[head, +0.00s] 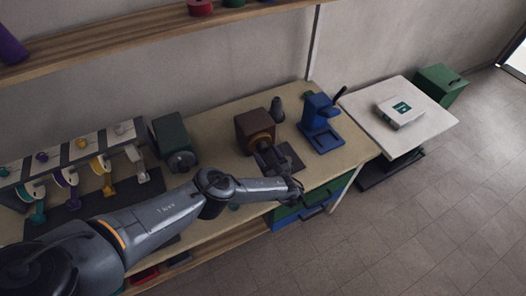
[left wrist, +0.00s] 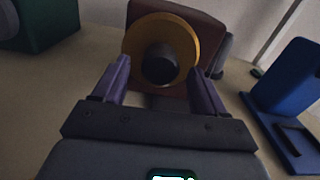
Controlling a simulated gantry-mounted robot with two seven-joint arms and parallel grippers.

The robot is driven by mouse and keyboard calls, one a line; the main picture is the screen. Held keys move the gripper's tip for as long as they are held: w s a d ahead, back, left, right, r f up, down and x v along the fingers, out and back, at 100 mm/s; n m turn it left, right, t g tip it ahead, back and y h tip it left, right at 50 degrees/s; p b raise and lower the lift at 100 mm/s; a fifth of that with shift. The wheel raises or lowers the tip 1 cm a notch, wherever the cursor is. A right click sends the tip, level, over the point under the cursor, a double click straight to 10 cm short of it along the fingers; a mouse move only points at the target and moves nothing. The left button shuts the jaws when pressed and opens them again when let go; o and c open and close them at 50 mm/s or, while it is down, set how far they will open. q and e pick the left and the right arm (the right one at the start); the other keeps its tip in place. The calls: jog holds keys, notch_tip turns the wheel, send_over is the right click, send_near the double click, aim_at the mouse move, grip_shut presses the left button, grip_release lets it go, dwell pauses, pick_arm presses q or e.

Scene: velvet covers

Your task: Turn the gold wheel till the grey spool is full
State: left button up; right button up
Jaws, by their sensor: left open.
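A gold wheel (head: 262,140) with a dark hub is on the front of a brown box (head: 246,126) on the workbench. In the left wrist view the gold wheel (left wrist: 187,40) faces me. My left gripper (head: 272,156) is in front of it. Its two purple-grey fingers (left wrist: 160,75) are open, one on each side of the dark hub; I cannot tell if they touch the wheel. A row of coloured spools hangs on a rack at the left, with a pale grey one (head: 139,152) at its right end; how full it is cannot be told. My right gripper is out of view.
A green box (head: 171,138) with a dark round front stands left of the brown box. A blue press (head: 320,118) stands to its right. A white side table (head: 430,122) bears a white case (head: 400,110). A wooden shelf (head: 150,38) runs above.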

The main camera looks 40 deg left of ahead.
pick_arm(q)
jog(key=shift+w+a, duration=0.1)
jog(key=shift+a, duration=0.05)
jog(key=c, duration=1.1)
jog(key=shift+o, duration=0.2)
jog(key=shift+f+m, duration=0.1)
jog(key=shift+m, duration=0.2)
